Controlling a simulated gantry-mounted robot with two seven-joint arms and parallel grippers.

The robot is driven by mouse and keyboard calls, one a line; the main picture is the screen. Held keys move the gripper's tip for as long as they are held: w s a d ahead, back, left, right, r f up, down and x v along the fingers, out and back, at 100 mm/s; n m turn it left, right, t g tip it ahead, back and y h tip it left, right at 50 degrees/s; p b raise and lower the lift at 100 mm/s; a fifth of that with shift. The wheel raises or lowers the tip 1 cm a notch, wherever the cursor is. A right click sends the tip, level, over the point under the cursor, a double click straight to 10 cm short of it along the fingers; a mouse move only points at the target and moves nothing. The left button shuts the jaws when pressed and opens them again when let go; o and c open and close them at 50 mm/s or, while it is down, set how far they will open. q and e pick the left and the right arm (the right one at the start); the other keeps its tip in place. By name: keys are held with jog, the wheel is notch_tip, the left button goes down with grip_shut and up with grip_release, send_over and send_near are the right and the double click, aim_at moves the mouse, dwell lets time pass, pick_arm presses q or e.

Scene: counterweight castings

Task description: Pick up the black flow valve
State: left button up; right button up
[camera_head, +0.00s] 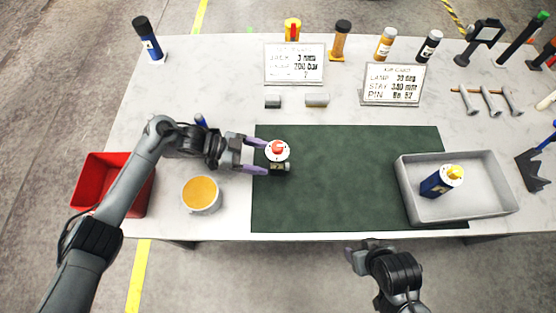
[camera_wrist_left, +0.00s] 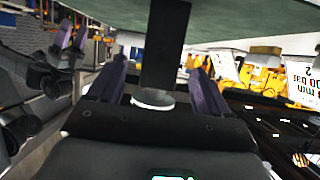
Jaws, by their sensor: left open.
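The black flow valve (camera_head: 281,166) stands upright near the left edge of the dark green mat. It has a white round top and a red knob. My left gripper (camera_head: 255,156) is open, with its purple fingers on either side of the valve. In the left wrist view the valve's black body (camera_wrist_left: 163,50) shows between the two spread fingers (camera_wrist_left: 160,85), with gaps on both sides. My right gripper (camera_head: 360,250) is low in the head view, off the table's front edge; its jaw opening is unclear.
A white pot with orange contents (camera_head: 201,193) and a red bin (camera_head: 97,177) stand left of the mat (camera_head: 340,180). A grey tray (camera_head: 484,205) holds a blue valve with a yellow top (camera_head: 441,181). Signs (camera_head: 294,65) and bottles line the back. The mat's middle is clear.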

aim_at(273, 152)
pick_arm(q)
jog(key=shift+d+f, duration=0.2)
jog(key=shift+d, duration=0.45)
jog(key=shift+x, duration=2.25)
jog(key=shift+r, duration=0.3)
grip_shut()
jog(key=shift+r, duration=0.1)
jog(key=shift+r+p, duration=0.3)
jog(key=shift+r, duration=0.25)
jog(key=r, duration=0.1)
jog(key=d+r, duration=0.1)
jog(key=r, duration=0.1)
jog(key=shift+s+r+p, duration=0.2)
jog(key=shift+s+p, duration=0.05)
jog(key=shift+p, duration=0.05)
jog(key=s+d+r+p, duration=0.1)
jog(key=s+d+r, duration=0.4)
jog(key=d, duration=0.4)
jog(key=shift+s+r, duration=0.25)
jog(key=shift+r, duration=0.35)
